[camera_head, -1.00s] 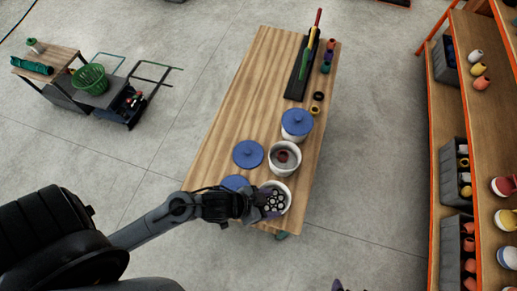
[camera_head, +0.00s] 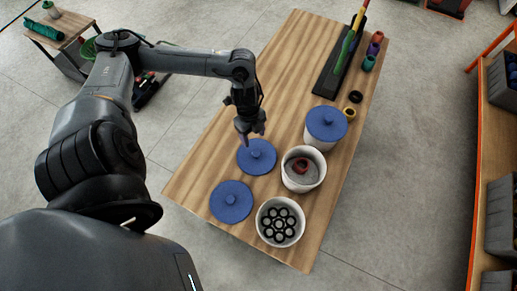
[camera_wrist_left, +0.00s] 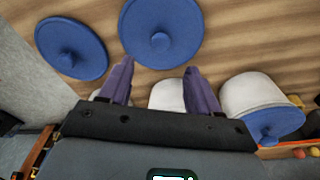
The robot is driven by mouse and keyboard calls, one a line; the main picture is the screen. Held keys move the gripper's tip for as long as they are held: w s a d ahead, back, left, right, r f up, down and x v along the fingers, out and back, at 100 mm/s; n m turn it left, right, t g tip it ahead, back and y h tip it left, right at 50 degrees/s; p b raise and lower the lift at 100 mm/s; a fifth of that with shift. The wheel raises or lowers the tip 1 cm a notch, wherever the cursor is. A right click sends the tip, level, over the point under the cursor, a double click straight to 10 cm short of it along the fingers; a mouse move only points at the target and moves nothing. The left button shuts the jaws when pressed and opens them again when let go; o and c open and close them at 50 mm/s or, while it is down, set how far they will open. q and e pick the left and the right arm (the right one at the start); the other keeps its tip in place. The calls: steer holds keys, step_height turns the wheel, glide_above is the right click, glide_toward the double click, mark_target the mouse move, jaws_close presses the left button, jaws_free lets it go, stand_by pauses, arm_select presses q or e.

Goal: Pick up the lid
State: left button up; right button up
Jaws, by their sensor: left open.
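A blue lid (camera_head: 257,157) with a round knob lies flat on the wooden table, below my left gripper (camera_head: 248,138). A second blue lid (camera_head: 231,201) lies nearer the front. A third blue lid (camera_head: 327,122) sits on a white pot (camera_head: 315,140). In the left wrist view, the first lid (camera_wrist_left: 160,32) is just beyond the open, empty fingers (camera_wrist_left: 158,72), the second lid (camera_wrist_left: 71,48) is to the left, and the lidded pot (camera_wrist_left: 250,92) is to the right. My right gripper is out of view.
Two open white pots stand right of the loose lids: one (camera_head: 303,180) holds a reddish item, the other (camera_head: 281,239) several dark rings. A black rack (camera_head: 335,72), small coloured items and dark rings (camera_head: 355,97) are at the far end. The table's left side is clear.

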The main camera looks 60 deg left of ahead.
mark_target(256, 152)
arm_select(q)
steer(key=shift+w+d+f+b, duration=0.1)
steer(key=shift+d+f+b, duration=0.2)
steer(key=shift+f, duration=1.45)
steer(key=shift+d+f+b, duration=0.25)
steer(key=shift+f, duration=1.5)
steer(key=shift+w+d+f+b, duration=0.1)
steer(key=shift+d+f+b, duration=0.2)
steer(key=shift+f, duration=1.45)
steer(key=shift+c, duration=0.3)
steer(key=c, duration=1)
